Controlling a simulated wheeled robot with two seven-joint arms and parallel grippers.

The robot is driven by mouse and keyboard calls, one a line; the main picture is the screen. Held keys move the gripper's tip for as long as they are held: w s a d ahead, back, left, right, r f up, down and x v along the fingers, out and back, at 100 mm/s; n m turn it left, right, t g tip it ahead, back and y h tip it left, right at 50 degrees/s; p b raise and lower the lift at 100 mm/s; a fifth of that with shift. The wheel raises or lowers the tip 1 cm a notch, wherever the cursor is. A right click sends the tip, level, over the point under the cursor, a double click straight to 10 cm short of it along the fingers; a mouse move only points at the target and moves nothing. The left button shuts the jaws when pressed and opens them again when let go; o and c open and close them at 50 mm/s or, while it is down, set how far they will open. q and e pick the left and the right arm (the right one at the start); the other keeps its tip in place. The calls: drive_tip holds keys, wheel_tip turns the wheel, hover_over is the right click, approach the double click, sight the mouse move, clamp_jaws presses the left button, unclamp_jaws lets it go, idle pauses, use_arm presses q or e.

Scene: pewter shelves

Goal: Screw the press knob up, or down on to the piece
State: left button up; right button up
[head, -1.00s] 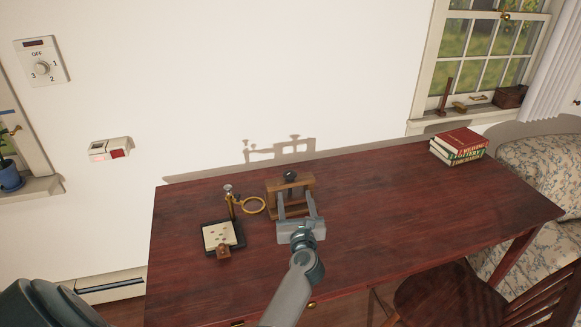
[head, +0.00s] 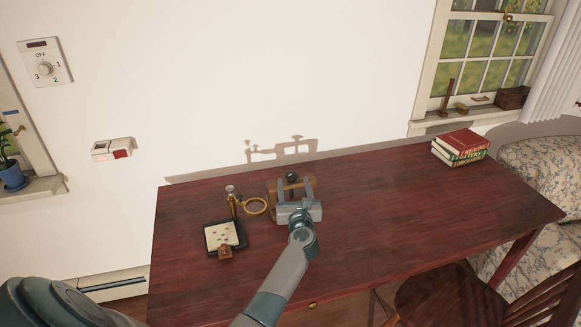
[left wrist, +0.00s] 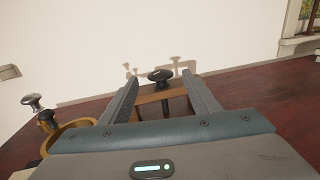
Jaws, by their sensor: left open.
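The wooden press (head: 273,186) stands on the red-brown desk, mostly hidden behind my left gripper in the head view. Its dark round knob (left wrist: 160,77) sits on a screw above the wooden crossbar (left wrist: 153,97) in the left wrist view. The knob's top also shows in the head view (head: 291,177). My left gripper (head: 293,183) is open, with one finger on each side of the knob. In the left wrist view the knob lies between and beyond the fingers (left wrist: 160,84), apart from both. Whether a piece lies under the screw is hidden. My right gripper is not in view.
Left of the press stand a brass ring magnifier (head: 256,207) on a post and a dark tray (head: 243,239) with a pale sheet and small bits. Books (head: 460,147) lie at the desk's (head: 400,210) back right. The desk between is clear.

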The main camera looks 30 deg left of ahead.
use_arm(q)
drive_tip(key=x, duration=1)
drive_tip(key=c, duration=1.1)
